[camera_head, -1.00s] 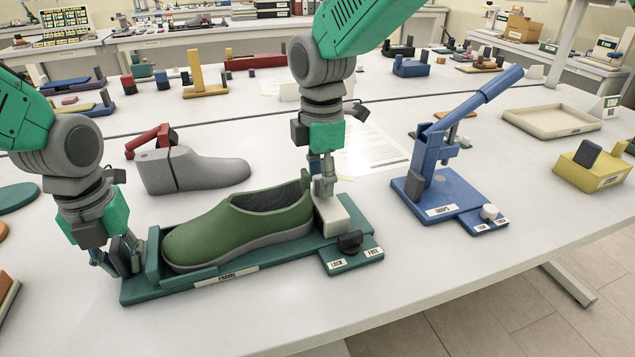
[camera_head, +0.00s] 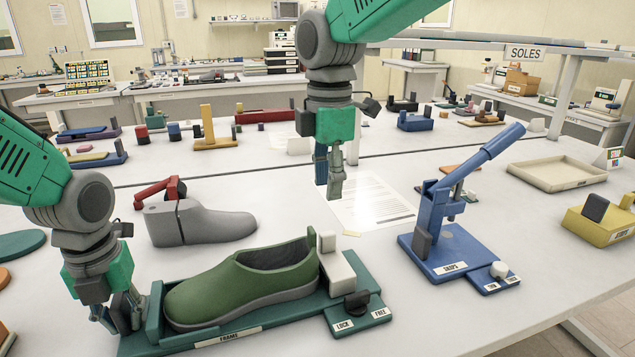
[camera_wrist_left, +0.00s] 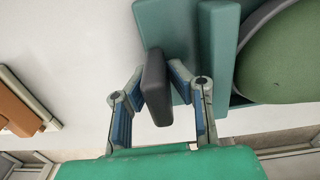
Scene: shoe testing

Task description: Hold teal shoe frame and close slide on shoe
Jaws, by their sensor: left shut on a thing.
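The teal frame (camera_head: 165,346) lies at the front of the table with the green shoe (camera_head: 235,288) in it, toe to the left. The pale slide block (camera_head: 341,273) sits at the heel end, its upright part close against or touching the heel. A black knob (camera_head: 357,302) stands on the frame's plate between LOCK and FREE labels; its setting is unclear. My left gripper (camera_head: 128,312) is shut on the dark grey tab (camera_wrist_left: 157,88) at the frame's toe end. My right gripper (camera_head: 331,180) is empty above the table behind the slide; its finger gap is unclear.
A blue SNAPS press (camera_head: 450,225) with a raised lever stands right of the frame. A grey shoe last (camera_head: 205,224) with a red clamp is behind the shoe. A paper sheet (camera_head: 372,204) lies behind the slide. A beige tray (camera_head: 555,173) is further right.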

